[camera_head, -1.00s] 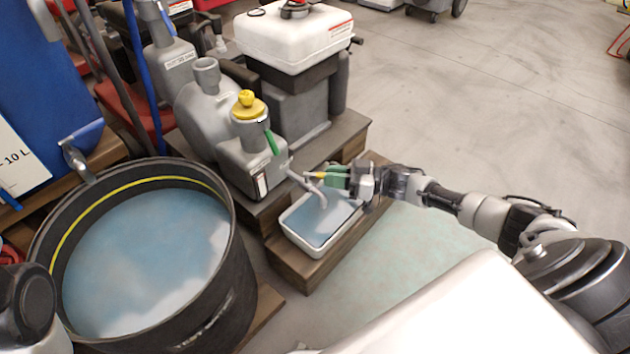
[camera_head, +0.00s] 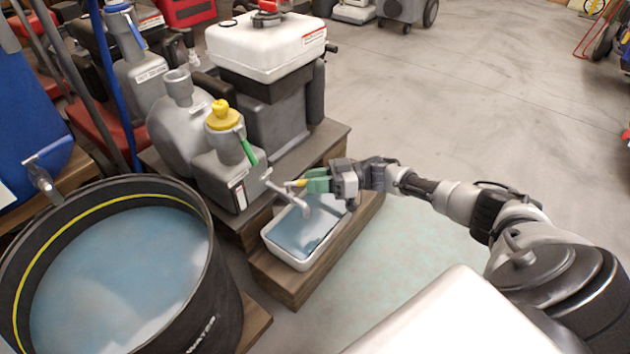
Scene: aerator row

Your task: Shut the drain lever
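The grey drain spout (camera_head: 277,190) comes out of the low grey tank (camera_head: 226,178) and reaches over a white tray (camera_head: 287,263) holding bluish liquid. A small yellow piece (camera_head: 296,183), which looks like the lever's end, is by the spout's outer end. My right gripper (camera_head: 308,181), with green fingertips, is at this yellow piece, above the tray. Whether its fingers are open or shut on the piece is too small to tell. My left gripper is not in view.
A large black tub (camera_head: 222,283) of bluish water stands at left. A green handle (camera_head: 247,151) and yellow cap (camera_head: 222,116) are on the grey tank. The tray sits on a wooden step (camera_head: 300,285). Open floor (camera_head: 470,110) lies to the right.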

